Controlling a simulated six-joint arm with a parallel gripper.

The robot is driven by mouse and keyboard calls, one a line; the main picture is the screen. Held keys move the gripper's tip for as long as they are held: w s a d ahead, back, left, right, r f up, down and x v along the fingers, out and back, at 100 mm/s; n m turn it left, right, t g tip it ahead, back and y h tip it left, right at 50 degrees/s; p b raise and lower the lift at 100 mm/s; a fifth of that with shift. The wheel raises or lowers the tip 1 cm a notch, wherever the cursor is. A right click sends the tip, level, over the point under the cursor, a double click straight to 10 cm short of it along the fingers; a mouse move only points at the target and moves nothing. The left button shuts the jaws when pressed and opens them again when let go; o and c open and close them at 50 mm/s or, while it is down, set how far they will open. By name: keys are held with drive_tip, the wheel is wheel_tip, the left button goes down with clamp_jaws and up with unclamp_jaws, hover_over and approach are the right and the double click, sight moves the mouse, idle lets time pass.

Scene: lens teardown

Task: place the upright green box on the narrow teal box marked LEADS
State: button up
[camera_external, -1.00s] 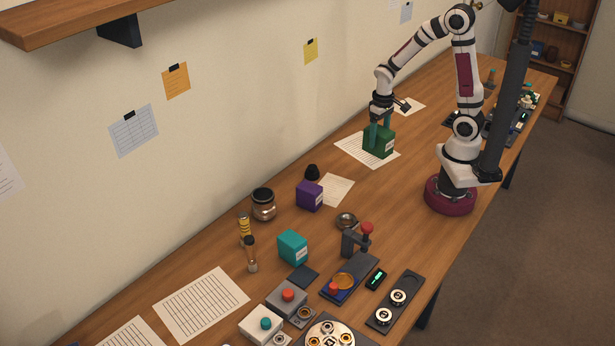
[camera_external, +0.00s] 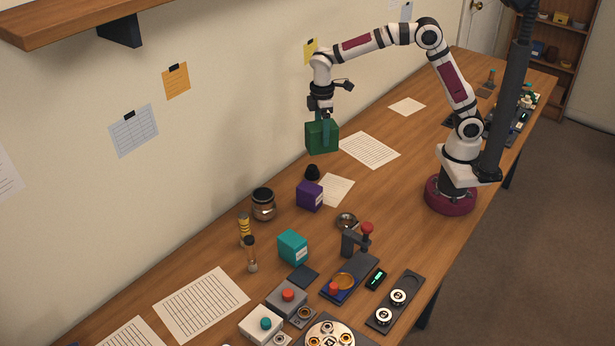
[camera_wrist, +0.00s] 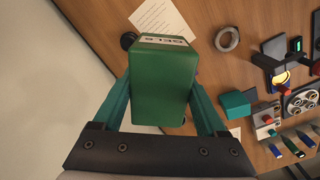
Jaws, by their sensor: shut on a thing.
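The green box (camera_external: 321,138) is held upright in the air by my gripper (camera_external: 323,126), above the far, wall-side part of the bench. My gripper is shut on its sides. In the wrist view the green box (camera_wrist: 163,85) sits between both teal fingers, and a white label shows on its far edge. The narrow teal box (camera_external: 292,248) stands on the bench nearer the camera, well apart from my gripper, with a pale label on its side. The teal box also shows in the wrist view (camera_wrist: 235,105), right of the green box; its marking is too small to read.
A purple box (camera_external: 309,196) and a small black knob-like thing (camera_external: 312,172) stand between my gripper and the teal box. A jar (camera_external: 263,204), a yellow striped bottle (camera_external: 244,229) and a brush (camera_external: 251,255) stand left of the teal box. A red-knobbed stand (camera_external: 356,241) is at its right.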

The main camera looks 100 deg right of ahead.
drive_tip(key=w+a+r+n, duration=0.1)
drive_tip(key=w+a+n, duration=0.4)
drive_tip(key=a, duration=0.5)
drive_tip(key=n, duration=0.2)
hover_over(301, 243)
wheel_tip(301, 243, down, 9)
drive_tip(key=shift+f, duration=0.25)
drive_tip(key=shift+f, duration=0.15)
drive_tip(key=o, duration=1.5)
